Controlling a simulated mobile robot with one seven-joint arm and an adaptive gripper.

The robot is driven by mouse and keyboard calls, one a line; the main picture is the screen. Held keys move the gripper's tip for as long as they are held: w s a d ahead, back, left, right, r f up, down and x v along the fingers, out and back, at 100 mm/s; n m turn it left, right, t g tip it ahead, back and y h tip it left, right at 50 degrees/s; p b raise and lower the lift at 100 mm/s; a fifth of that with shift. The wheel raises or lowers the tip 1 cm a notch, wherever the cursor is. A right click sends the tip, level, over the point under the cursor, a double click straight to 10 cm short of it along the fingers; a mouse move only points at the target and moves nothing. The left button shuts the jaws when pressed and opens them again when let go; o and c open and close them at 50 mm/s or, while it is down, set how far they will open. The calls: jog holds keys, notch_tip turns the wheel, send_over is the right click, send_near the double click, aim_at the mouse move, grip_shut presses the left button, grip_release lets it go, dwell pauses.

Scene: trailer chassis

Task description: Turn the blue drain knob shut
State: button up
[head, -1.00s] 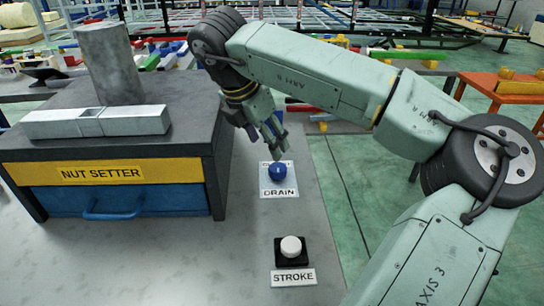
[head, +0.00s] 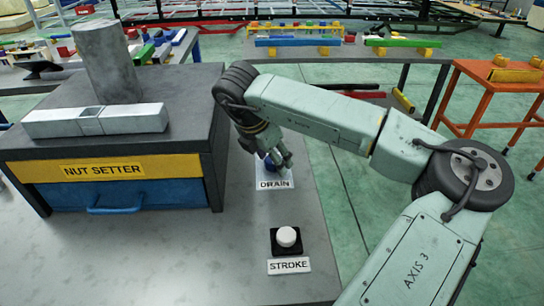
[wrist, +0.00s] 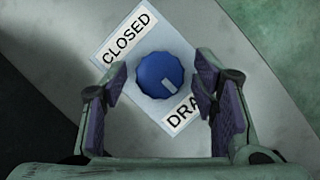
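The blue drain knob (wrist: 153,76) is round with a ridged edge and sits on a pale plate. Its white pointer mark points to the lower right in the wrist view, toward the DRAIN label (wrist: 186,112) and away from the CLOSED label (wrist: 126,38). My gripper (wrist: 162,72) is open, with one finger on each side of the knob and a gap on both sides. In the head view my gripper (head: 276,158) is low over the knob (head: 267,165) and hides most of it. The DRAIN label (head: 274,184) shows in front.
A white stroke button (head: 287,237) on a black base is nearer on the same bench (head: 200,260). An orange table (head: 475,95) stands at the right.

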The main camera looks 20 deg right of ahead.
jog(key=c, duration=1)
jog(key=shift+f+b, duration=0.15)
jog(key=shift+b, duration=0.25)
